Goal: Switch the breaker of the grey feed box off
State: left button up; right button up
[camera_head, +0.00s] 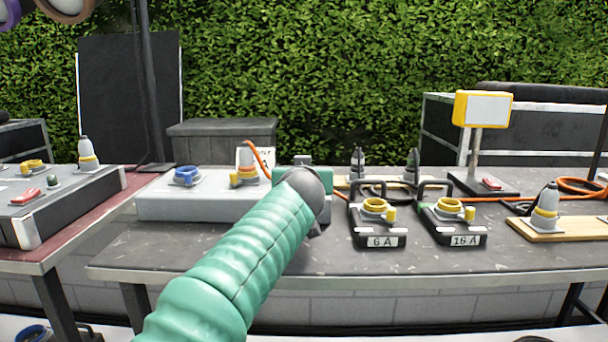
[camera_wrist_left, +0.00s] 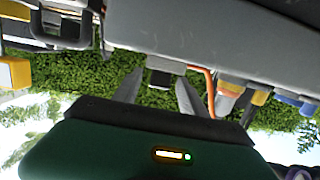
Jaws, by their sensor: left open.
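The light grey feed box (camera_head: 205,208) lies on the middle table, with a blue socket (camera_head: 187,176) and a plug with an orange cable (camera_head: 247,169) on top. My left gripper (camera_head: 303,176) is at the box's right end; my wrist hides its fingertips and that end of the box. In the left wrist view, the picture is upside down and the box's grey body (camera_wrist_left: 230,45) fills the upper right.
Two black boxes labelled 6 A (camera_head: 383,240) and 16 A (camera_head: 463,238) stand just right of my gripper. A yellow-framed sign (camera_head: 483,108) stands behind them. A plug on a wooden board (camera_head: 548,226) is far right. A darker box (camera_head: 60,205) is on the left table.

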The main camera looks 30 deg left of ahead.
pick_arm(q)
jog(key=shift+s+d, duration=0.15)
jog(key=b+v, duration=0.2)
jog(key=v, duration=1.4)
jog(key=shift+s, duration=0.15)
jog(key=shift+d, duration=0.15)
